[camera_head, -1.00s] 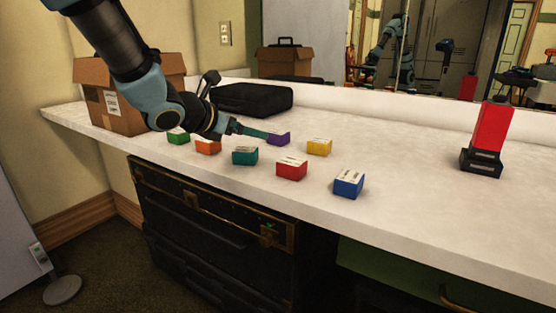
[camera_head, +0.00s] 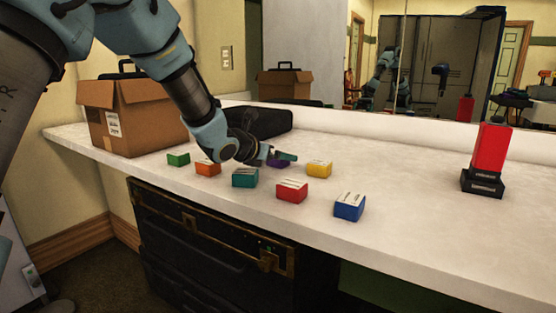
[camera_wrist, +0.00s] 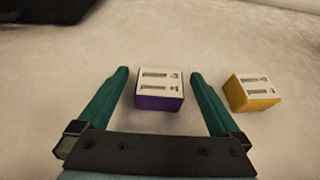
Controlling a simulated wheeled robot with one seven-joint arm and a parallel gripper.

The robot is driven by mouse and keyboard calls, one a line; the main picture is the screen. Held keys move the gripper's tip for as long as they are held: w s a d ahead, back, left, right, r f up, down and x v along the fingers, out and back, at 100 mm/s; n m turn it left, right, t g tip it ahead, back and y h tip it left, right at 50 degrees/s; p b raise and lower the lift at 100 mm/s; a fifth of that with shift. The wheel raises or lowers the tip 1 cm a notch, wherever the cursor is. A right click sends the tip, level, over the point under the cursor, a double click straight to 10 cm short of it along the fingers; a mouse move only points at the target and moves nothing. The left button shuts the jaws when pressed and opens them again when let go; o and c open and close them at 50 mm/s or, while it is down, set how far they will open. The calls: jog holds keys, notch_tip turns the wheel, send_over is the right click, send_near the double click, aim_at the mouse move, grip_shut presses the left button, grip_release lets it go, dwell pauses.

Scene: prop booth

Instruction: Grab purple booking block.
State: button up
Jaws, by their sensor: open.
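The purple booking block (camera_wrist: 159,103) is a small box with a white printed top. In the wrist view it sits on the counter between the two green fingers of my gripper (camera_wrist: 159,75), with a gap on each side. My gripper is open and holds nothing. In the head view my gripper (camera_head: 285,156) is low over the counter and largely hides the purple block (camera_head: 279,164), of which only a small part shows.
A yellow block (camera_wrist: 252,92) is just right of the right finger; it also shows in the head view (camera_head: 319,169). Teal (camera_head: 245,178), red (camera_head: 292,190), blue (camera_head: 349,206), orange (camera_head: 208,168) and green (camera_head: 178,159) blocks stand around. A black case (camera_head: 262,120) lies behind.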

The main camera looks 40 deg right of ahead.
jog(key=shift+d+f, duration=0.1)
jog(key=shift+d, duration=0.15)
jog(key=shift+c, duration=0.2)
jog(key=c, duration=1.4)
